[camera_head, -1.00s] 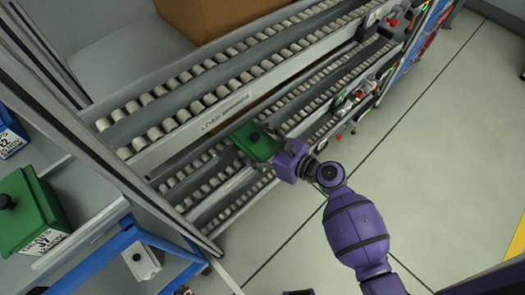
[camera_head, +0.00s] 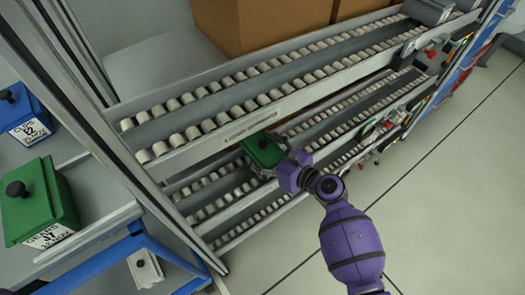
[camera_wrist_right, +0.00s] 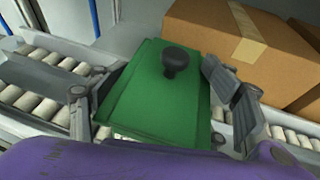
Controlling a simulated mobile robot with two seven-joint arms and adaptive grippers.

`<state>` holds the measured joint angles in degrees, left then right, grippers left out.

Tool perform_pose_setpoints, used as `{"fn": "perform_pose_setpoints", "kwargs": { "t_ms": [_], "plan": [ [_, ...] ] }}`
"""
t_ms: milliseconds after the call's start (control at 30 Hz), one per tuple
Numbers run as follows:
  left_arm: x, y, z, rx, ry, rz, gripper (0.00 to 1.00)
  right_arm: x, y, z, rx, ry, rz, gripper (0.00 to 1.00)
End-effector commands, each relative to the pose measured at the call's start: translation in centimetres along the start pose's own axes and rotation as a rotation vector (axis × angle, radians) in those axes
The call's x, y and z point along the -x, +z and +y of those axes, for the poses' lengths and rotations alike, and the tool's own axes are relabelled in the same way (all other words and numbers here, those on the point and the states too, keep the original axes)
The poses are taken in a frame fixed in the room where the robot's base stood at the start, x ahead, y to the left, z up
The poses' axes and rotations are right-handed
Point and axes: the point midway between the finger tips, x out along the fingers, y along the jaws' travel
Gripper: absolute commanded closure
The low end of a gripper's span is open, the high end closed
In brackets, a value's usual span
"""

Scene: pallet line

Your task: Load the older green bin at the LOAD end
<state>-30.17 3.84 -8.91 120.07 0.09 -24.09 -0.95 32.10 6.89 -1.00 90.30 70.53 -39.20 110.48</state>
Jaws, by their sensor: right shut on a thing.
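A green bin with a black knob (camera_head: 264,151) is held by my right gripper (camera_head: 280,164) at the roller rack, below the upper rail with its lettered label (camera_head: 250,124). The right wrist view shows the green bin (camera_wrist_right: 158,95) between the two fingers, which are shut on its sides. Rollers show on both sides of it. I cannot tell whether the bin rests on the rollers. Another green bin (camera_head: 38,205) with a white label stands on the grey bench at the left. My left gripper is not in view.
A blue bin (camera_head: 22,115) stands behind the green one on the bench. A blue-framed cart (camera_head: 105,262) is at lower left. The floor (camera_head: 440,200) at right is clear.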

Motion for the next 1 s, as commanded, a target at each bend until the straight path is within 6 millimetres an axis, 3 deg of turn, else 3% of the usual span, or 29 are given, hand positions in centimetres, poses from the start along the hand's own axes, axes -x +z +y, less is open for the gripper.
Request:
{"fn": "perform_pose_setpoints", "kwargs": {
  "t_ms": [833, 867, 1000],
  "plan": [
    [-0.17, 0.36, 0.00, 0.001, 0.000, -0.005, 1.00, -0.22, -0.39, -0.07, 0.001, 0.000, -0.005, 0.79],
    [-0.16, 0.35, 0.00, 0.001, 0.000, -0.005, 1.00, -0.22, -0.37, -0.07, 0.002, 0.000, -0.005, 0.29],
    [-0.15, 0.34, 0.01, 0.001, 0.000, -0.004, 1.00, -0.21, -0.41, -0.07, 0.001, 0.000, -0.004, 0.11]
  ]
}}
